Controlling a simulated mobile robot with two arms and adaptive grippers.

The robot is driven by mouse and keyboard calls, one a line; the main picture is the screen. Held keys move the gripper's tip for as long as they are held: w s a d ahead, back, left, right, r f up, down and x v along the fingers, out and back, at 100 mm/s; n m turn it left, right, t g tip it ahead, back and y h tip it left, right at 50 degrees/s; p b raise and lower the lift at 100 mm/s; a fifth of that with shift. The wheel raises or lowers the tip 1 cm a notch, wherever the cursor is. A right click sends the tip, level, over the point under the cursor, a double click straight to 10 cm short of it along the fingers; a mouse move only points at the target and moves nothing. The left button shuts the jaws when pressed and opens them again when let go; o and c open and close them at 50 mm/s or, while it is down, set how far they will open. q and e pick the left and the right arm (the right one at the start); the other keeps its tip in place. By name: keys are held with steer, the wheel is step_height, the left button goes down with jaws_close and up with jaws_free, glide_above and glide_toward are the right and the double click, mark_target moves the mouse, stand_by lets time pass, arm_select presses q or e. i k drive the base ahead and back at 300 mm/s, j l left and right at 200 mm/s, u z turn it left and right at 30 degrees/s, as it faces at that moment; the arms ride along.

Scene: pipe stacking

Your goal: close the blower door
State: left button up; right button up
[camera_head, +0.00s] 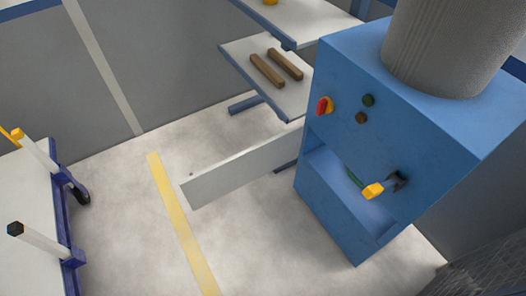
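The blower is a blue box-shaped machine (440,135) at the right. Its front has a long, low opening (340,185). A pale grey-white panel (240,168), which looks like the blower door, stands out to the left from the opening's left side. It is swung wide open, with its free end over the floor and a small dark spot near that end. A yellow piece (373,190) with a dark bracket (397,181) shows at the opening's right end. Neither of my grippers is in view.
A large grey cylinder (450,45) stands on the blower. A red-and-yellow switch (324,105) and two round buttons are on its front. A shelf (240,55) with two brown bars is behind. A blue-framed cart (30,220) stands left.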

mark_target(208, 185)
steer(key=i+j+z, duration=0.35)
steer(key=j+z, duration=0.15)
steer(key=i+j+z, duration=0.2)
steer(key=j+z, duration=0.25)
steer(key=j, duration=0.25)
steer(key=i+j+z, duration=0.1)
steer(key=j+z, duration=0.4)
steer(key=j, duration=0.2)
steer(key=j+z, duration=0.5)
steer(key=j, duration=0.25)
steer(key=k+j+z, duration=0.15)
steer(key=j+z, duration=0.3)
steer(key=j, duration=0.25)
steer(key=k+j+z, duration=0.3)
steer(key=j+z, duration=0.2)
steer(key=j, duration=0.15)
